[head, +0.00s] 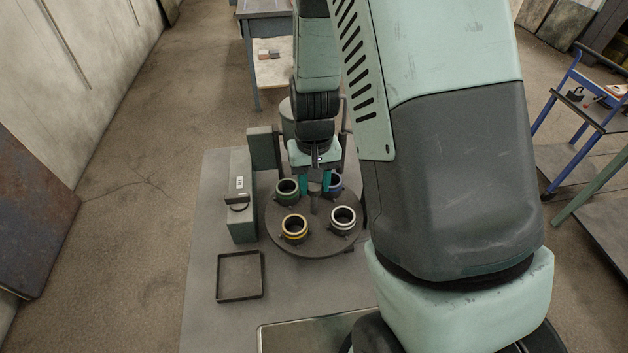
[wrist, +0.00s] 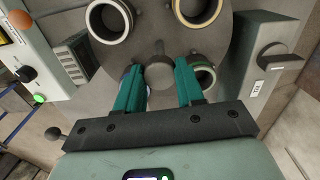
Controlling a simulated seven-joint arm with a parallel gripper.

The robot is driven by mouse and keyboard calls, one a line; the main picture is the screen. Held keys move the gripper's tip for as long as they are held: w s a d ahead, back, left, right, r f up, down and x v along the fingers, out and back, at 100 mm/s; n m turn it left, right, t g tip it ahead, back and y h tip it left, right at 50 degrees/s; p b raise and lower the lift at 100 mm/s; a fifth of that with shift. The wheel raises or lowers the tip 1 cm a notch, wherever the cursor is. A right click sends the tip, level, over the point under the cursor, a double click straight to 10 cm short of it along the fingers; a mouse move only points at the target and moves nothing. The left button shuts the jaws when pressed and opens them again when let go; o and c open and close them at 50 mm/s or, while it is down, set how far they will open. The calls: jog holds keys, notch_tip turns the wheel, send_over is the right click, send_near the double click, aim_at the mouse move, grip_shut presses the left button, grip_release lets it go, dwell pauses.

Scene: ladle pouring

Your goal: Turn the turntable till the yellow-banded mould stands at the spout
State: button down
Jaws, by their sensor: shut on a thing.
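The round grey turntable (head: 315,244) carries several moulds. The yellow-banded mould (head: 294,229) stands at its front left; it also shows at the top of the wrist view (wrist: 211,16). A white-banded mould (head: 343,219) is at the front right, a green one (head: 287,190) at the back left and a blue one (head: 336,183) at the back right, partly hidden by my gripper. My gripper (wrist: 159,68) points down with its two teal fingers shut on the turntable's central knob (wrist: 160,74). I cannot make out the spout; my arm covers the area behind the turntable.
A grey box with a white label (head: 240,185) stands left of the turntable. An empty dark square tray (head: 240,290) lies at the front left of the grey bench (head: 205,270). A blue trolley (head: 570,150) stands far right. My arm hides much of the right side.

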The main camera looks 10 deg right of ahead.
jog(key=shift+m, duration=13.8)
jog(key=c, duration=0.7)
grip_release()
jog(key=shift+r, duration=0.15)
notch_tip(320, 180, up, 11)
jog(key=shift+f, duration=0.2)
